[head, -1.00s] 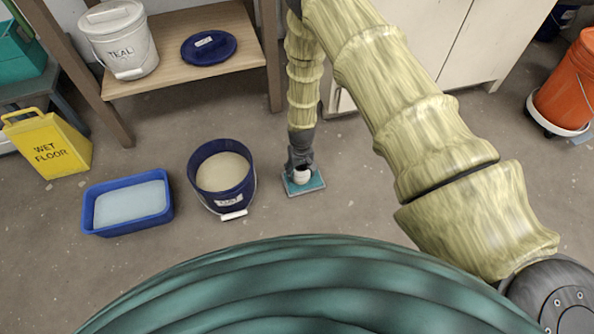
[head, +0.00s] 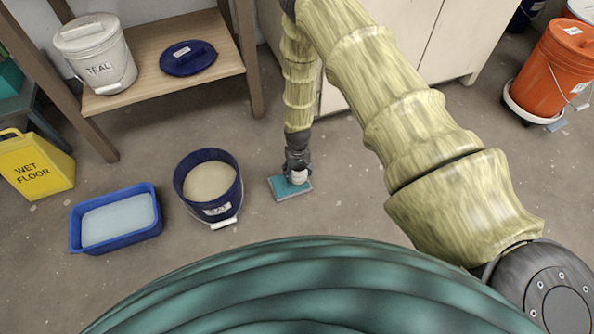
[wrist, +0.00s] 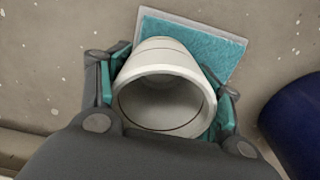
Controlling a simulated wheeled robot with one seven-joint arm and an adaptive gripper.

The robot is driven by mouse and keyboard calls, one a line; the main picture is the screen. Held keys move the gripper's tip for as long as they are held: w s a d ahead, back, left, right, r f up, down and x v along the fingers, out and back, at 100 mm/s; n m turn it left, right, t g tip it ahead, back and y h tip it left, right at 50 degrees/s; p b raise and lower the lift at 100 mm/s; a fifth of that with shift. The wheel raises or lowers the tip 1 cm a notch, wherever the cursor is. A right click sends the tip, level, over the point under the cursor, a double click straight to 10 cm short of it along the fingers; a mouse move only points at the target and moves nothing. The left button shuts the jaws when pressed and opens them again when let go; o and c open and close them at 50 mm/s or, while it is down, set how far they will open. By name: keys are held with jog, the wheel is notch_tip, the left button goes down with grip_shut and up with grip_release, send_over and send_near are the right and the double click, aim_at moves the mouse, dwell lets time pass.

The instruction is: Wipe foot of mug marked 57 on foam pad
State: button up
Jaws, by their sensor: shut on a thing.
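A white mug (wrist: 165,88) sits between the teal-padded fingers of my gripper (wrist: 168,95), which is shut on it. In the wrist view its open mouth faces the camera. No number shows on it. The teal foam pad (wrist: 190,42) on its pale base lies on the floor just beyond the mug. In the head view my gripper (head: 297,172) and the mug (head: 299,177) are over the foam pad (head: 290,189). The mug's foot is hidden, so I cannot tell whether it touches the pad.
A dark blue bucket (head: 218,208) of cream liquid stands left of the pad. A blue tub (head: 113,243) of pale liquid and a yellow wet-floor sign (head: 35,167) are further left. A shelf (head: 215,65) and cabinet stand behind. An orange bucket (head: 552,75) is at right.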

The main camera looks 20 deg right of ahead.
jog(key=shift+s+a+p, duration=0.15)
jog(key=shift+a+p, duration=0.5)
jog(key=shift+a, duration=2.8)
jog(key=shift+d+p, duration=0.55)
jog(key=shift+d, duration=3)
notch_tip(320, 180, up, 7)
jog(key=p, duration=0.5)
